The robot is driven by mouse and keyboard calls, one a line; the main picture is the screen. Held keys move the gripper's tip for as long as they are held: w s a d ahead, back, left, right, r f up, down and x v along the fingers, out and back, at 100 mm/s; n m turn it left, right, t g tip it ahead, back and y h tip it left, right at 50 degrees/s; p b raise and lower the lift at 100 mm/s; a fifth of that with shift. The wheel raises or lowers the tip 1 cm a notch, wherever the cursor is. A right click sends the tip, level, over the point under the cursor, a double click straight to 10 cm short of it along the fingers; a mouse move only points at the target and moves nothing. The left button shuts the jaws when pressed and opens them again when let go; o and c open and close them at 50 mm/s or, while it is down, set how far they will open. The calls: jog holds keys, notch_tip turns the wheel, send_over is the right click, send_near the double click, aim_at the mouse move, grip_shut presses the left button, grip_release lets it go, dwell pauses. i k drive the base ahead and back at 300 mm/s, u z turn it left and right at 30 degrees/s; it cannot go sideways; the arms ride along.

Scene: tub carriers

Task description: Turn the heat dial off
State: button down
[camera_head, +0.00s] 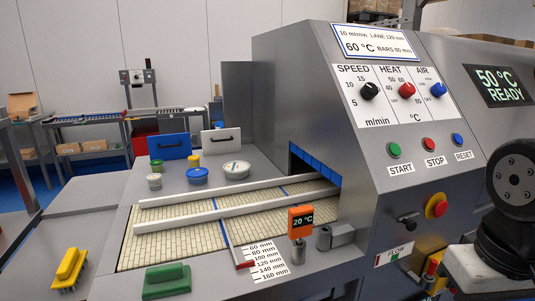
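The heat dial (407,90) is a red knob in the middle of the white control panel (360,92), under the word HEAT. The display (498,85) at the right reads 50 °C READY. My gripper is not in view; only dark, rounded links of my arm show at the right edge, below and right of the panel and apart from the dial.
The black speed dial (369,91) and blue air dial (438,90) flank the heat dial. Below are start (394,150), stop (428,144) and reset (457,139) buttons and a red emergency knob (436,205).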

aim_at(407, 89)
jog(key=z, duration=1.55)
jog(key=i, duration=0.9)
jog(key=u, duration=1.1)
